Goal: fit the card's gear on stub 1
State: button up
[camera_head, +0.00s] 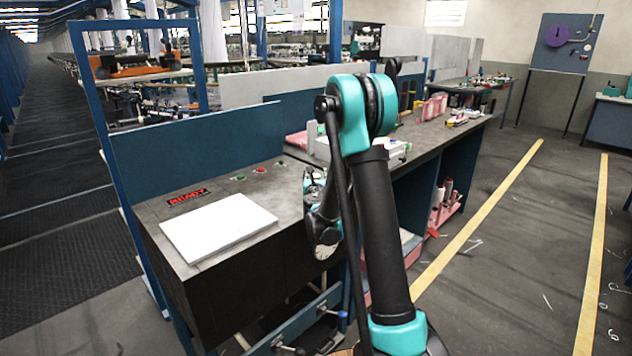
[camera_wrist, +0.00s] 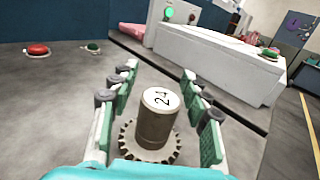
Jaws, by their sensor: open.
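A dark metal toothed gear (camera_wrist: 126,144) with a tall round hub (camera_wrist: 155,125) shows in the wrist view. The hub's white top bears the number 24. The gear seems to rest flat on the grey bench top, and its near edge is hidden by my gripper's teal body. My gripper (camera_wrist: 160,95) is open, with its green-padded fingers on either side of the hub and visible gaps between. In the head view my gripper (camera_head: 316,190) is over the bench, partly hidden by my arm. I cannot pick out the card or stub 1.
The bench holds a white slab (camera_head: 218,226), a red-lettered sign (camera_head: 187,196), a red button (camera_wrist: 37,49) and a green button (camera_wrist: 92,47). A white machine housing (camera_wrist: 220,60) stands beyond the gear. A blue panel (camera_head: 200,148) edges the bench's back.

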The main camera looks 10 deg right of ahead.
jog(key=shift+w, duration=0.4)
jog(key=shift+c, duration=0.6)
grip_shut()
